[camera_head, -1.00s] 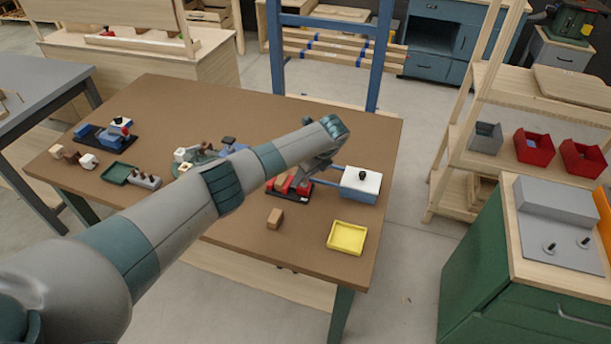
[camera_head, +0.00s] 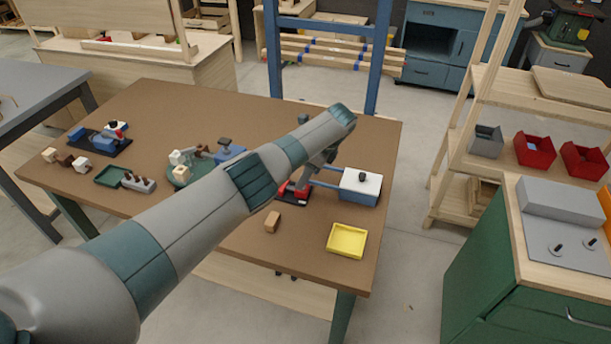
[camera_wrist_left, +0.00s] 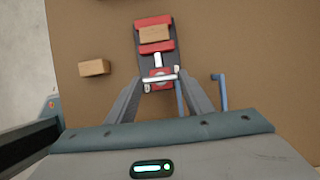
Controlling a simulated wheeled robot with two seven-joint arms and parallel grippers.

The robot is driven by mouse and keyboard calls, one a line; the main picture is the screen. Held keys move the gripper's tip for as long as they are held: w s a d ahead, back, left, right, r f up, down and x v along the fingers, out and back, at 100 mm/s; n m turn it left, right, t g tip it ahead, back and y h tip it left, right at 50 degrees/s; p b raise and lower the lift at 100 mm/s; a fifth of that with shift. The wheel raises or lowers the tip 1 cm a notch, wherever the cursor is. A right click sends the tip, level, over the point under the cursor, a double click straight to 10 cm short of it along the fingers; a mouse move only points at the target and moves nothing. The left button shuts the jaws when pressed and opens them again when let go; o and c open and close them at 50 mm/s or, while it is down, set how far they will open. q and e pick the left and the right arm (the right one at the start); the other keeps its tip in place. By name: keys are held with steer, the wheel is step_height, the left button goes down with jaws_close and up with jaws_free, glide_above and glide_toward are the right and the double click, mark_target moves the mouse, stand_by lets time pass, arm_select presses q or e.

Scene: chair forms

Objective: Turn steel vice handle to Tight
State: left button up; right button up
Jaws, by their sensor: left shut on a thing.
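A red vice (camera_head: 293,193) on a dark base stands near the right end of the brown table, partly hidden behind my left arm in the head view. In the left wrist view the red vice (camera_wrist_left: 156,47) has a wooden block (camera_wrist_left: 154,33) between its jaws. Its pale steel handle (camera_wrist_left: 158,79) lies crosswise at the near end of the screw. My left gripper (camera_wrist_left: 160,80) is shut on this handle, one finger at each side; in the head view its tips are hard to make out. My right gripper is not in view.
A blue box with a white top (camera_head: 360,186) stands just right of the vice, with blue bars reaching towards it. A loose wooden block (camera_head: 272,222) and a yellow tray (camera_head: 346,240) lie nearer. A blue vice (camera_head: 106,142) stands at the far left.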

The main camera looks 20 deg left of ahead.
arm_select(q)
steer(key=o, duration=1.1)
steer(key=shift+c, duration=0.2)
steer(key=shift+r, duration=0.15)
steer(key=b+v, duration=0.2)
steer(key=v, duration=1.5)
steer(key=shift+d, duration=0.1)
